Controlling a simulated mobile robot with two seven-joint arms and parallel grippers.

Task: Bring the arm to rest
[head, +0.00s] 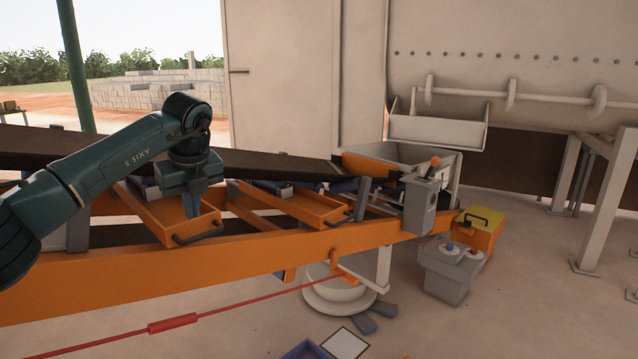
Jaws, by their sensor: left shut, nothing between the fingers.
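My left arm comes in from the left edge and bends down at the wrist. Its gripper (191,212) points downward, with its blue fingers shut and empty. The fingertips are over or within the left orange tray (158,212) of the conveyor; I cannot tell whether they touch it. My right gripper is not in view.
An orange conveyor frame (230,250) with a dark belt (270,165) crosses the view. A second orange tray (290,205) is to the right. A grey control box (420,205) and a button pedestal (447,268) stand at right. A red pull cord (172,324) runs in front.

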